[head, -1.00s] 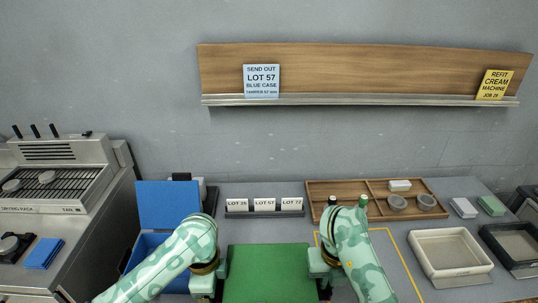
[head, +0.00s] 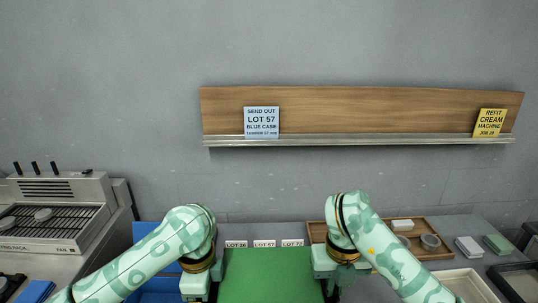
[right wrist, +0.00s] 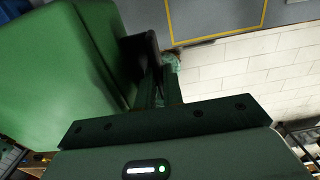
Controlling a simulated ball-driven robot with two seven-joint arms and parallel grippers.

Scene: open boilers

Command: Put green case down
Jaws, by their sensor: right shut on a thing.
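The green case (head: 267,275) is in front of me at the bottom middle of the head view, between my two grippers; its lower part is cut off. It also fills the left of the right wrist view (right wrist: 55,75). My right gripper (head: 328,283) is at its right side. In the right wrist view its fingers (right wrist: 163,80) are shut at a dark part on the case's side. My left gripper (head: 197,287) is at the case's left side; its fingertips are hidden. A yellow outline (right wrist: 215,37) on the grey bench shows in the right wrist view, apart from the case.
An open blue case (head: 150,233) stands behind my left arm. Lot tags (head: 264,243) and a wooden tray (head: 433,226) are at the back. A pale bin (head: 465,284) is at the right. Tiled floor (right wrist: 250,70) shows beyond the bench edge.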

